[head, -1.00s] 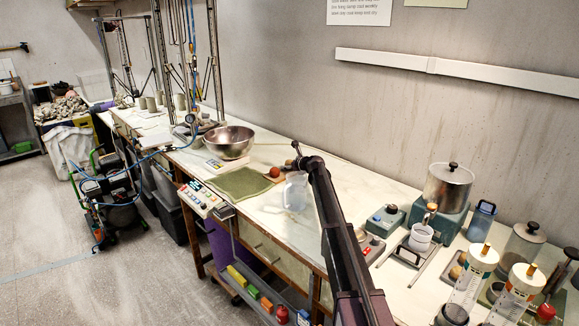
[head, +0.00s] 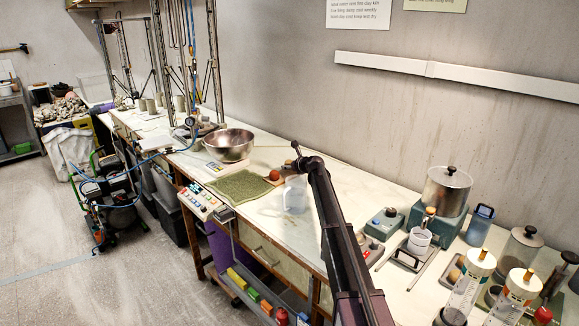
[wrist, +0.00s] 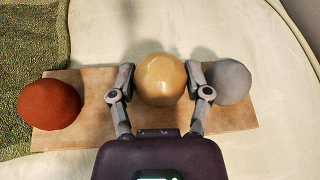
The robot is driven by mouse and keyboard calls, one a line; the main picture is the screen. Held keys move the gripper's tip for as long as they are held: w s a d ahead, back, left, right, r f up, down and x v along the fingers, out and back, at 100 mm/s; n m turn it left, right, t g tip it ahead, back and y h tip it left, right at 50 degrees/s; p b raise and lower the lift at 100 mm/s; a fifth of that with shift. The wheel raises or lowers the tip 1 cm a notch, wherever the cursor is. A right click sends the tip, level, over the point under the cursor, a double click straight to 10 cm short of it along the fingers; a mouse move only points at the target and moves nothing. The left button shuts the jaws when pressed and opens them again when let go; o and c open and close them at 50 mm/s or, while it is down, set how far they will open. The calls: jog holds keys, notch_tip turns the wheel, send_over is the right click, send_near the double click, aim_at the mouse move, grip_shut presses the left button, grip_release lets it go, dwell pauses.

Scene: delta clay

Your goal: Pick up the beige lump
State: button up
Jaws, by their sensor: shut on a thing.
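In the wrist view the beige lump (wrist: 161,79) is a smooth round ball between the two fingers of my gripper (wrist: 160,84). The fingers touch it on both sides, and my gripper is shut on it. The lump is over the middle of a wooden board (wrist: 92,82); I cannot tell whether it still touches the board. In the head view my arm hides the lump and the gripper's fingers.
A red-brown ball (wrist: 49,104) is at the left of the board and a grey ball (wrist: 229,82) at the right, close beside my right finger. A green mat (head: 238,186), a steel bowl (head: 229,145) and a clear jug (head: 295,194) are on the table near the board.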

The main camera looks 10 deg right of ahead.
aim_at(289, 160)
jog(key=shift+r+p, duration=4.05)
jog(key=shift+r, duration=0.3)
